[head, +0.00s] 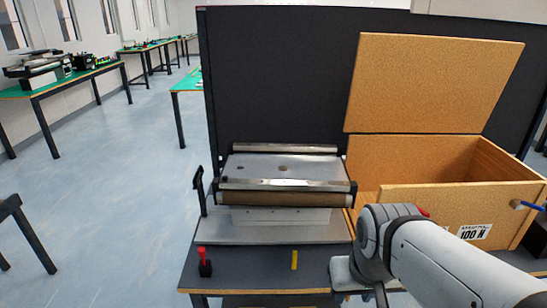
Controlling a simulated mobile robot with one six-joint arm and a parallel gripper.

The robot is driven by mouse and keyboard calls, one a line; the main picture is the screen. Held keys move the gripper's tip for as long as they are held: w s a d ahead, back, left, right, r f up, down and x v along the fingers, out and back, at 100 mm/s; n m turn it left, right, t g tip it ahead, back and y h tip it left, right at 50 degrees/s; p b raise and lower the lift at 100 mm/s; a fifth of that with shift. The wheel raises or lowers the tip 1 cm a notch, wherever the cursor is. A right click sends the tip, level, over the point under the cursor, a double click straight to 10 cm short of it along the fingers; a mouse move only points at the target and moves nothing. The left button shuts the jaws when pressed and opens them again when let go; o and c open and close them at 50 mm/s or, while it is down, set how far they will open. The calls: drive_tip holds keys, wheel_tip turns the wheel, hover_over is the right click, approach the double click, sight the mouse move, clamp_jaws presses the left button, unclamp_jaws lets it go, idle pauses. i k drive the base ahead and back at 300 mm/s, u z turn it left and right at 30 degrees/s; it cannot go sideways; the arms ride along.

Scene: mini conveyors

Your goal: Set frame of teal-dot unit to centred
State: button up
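A mini conveyor unit (283,172) stands on a dark bench in the head view. It has a grey top plate, a metal bar (285,184) across the front and a brown roller below it. No teal dot can be made out on it. A light grey base (245,234) lies under it. A black upright lever (199,185) stands at its left side. A small red-handled lever (203,257) sits on the bench at front left. My arm enters from the lower right, and its wrist is right of the bench front. My gripper's fingers are not visible.
An open wooden box (440,206) with a raised lid (432,84) stands at the right, with a "100 N" label. A black panel (275,80) closes off the back. A yellow mark (294,260) lies on the bench front. Green-topped tables stand at the far left; floor is clear there.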

sight(254, 173)
drive_tip(key=k, duration=1.3)
drive_tip(key=u, duration=0.55)
drive_tip(key=i, duration=2.3)
drive_tip(key=z, duration=0.4)
drive_tip(key=k, duration=0.9)
drive_tip(key=z, duration=0.2)
drive_tip(key=i, duration=0.9)
drive_tip(key=u, duration=0.1)
